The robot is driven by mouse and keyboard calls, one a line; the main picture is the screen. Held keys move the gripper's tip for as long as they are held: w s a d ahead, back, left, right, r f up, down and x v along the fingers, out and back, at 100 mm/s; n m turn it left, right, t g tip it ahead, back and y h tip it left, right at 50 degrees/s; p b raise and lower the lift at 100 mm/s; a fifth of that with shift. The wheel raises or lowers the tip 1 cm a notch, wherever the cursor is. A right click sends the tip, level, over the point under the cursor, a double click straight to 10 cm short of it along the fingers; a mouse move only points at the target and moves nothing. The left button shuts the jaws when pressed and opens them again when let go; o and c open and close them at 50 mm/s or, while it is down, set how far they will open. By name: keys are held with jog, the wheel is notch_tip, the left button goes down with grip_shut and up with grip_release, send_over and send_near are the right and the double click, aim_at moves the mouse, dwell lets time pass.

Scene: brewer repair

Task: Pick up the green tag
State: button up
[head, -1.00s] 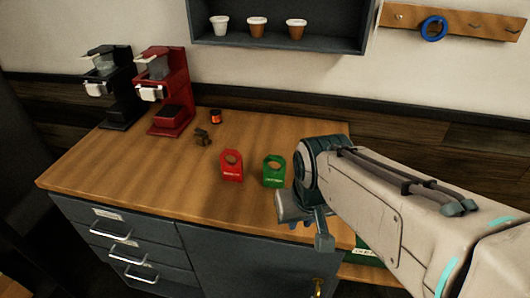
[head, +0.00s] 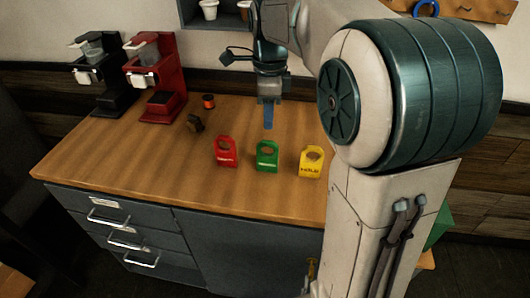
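The green tag (head: 267,157) stands on the wooden counter, between a red tag (head: 226,152) on its left and a yellow tag (head: 311,162) on its right. It has a hole in its upper part and small pale lettering. My gripper (head: 268,122) points down above the counter, just above the green tag in the picture and apart from it. I see its blue finger from the side, so whether it is open is unclear. Nothing shows in its grip.
A black brewer (head: 104,78) and a red brewer (head: 158,78) stand at the back left of the counter (head: 130,175). A wall shelf with cups (head: 209,10) hangs above. The front left counter is clear.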

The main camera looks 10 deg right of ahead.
aim_at(268, 142)
jog(key=shift+m, duration=0.9)
jog(key=f, duration=0.2)
jog(key=w+f, duration=0.1)
jog(key=f, duration=0.5)
jog(key=shift+w, duration=0.3)
jog(key=shift+d+f, duration=0.2)
jog(key=shift+f, duration=2.55)
jog(key=shift+c, duration=0.4)
grip_shut()
